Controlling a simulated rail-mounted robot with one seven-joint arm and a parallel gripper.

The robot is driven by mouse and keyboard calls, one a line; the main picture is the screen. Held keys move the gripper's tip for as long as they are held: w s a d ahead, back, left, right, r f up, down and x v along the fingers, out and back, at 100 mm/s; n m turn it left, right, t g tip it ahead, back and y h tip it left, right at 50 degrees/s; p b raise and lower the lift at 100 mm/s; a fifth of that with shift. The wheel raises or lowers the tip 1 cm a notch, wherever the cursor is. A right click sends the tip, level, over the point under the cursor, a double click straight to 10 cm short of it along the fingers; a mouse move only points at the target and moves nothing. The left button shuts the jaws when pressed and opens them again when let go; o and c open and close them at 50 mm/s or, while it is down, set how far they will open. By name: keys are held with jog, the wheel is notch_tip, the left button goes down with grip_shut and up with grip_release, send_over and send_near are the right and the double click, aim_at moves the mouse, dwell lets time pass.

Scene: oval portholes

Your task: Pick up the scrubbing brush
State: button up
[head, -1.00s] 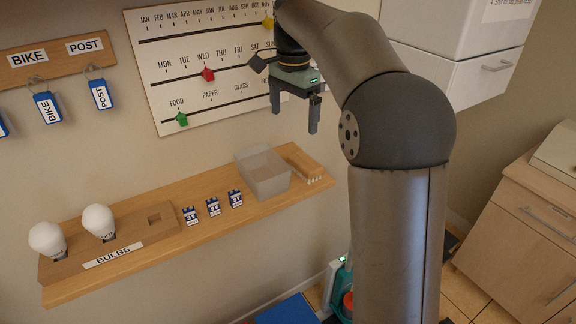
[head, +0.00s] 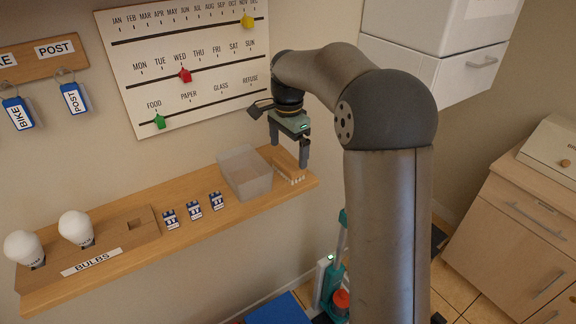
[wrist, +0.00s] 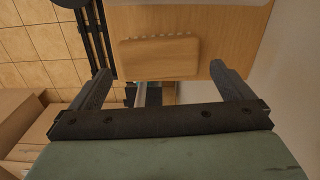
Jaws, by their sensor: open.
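The scrubbing brush (head: 288,166) lies on the right end of the wooden wall shelf, its wooden back up and pale bristle tufts showing along one edge. It also shows in the wrist view as a wooden block (wrist: 158,57) with a row of tufts on its far edge. My gripper (head: 289,153) is open and empty, its fingers pointing down above the brush. In the wrist view the two fingertips (wrist: 160,75) stand apart on either side of the brush's near end. I cannot tell the exact height of the fingertips over the brush.
A translucent grey bin (head: 245,174) stands on the shelf (head: 205,226) close left of the brush. Several small blue-and-white boxes (head: 193,209) and two bulbs (head: 76,228) are farther left. The wall planner (head: 185,60) hangs behind. White cabinets (head: 430,65) are at upper right.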

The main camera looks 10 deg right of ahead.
aim_at(288, 161)
jog(key=shift+s+f+p, duration=0.1)
jog(key=shift+f+p, duration=0.5)
jog(key=shift+f, duration=1.75)
jog(key=c, duration=0.7)
jog(key=shift+c, duration=0.2)
jog(key=shift+r, duration=0.15)
jog(key=shift+r, duration=0.25)
notch_tip(288, 161, up, 2)
jog(key=shift+r, duration=0.1)
jog(key=s+a+r+b, duration=0.4)
jog(key=s+a+r, duration=0.5)
jog(key=a+r, duration=0.1)
jog(key=shift+s+a, duration=0.15)
jog(key=shift+s, duration=0.1)
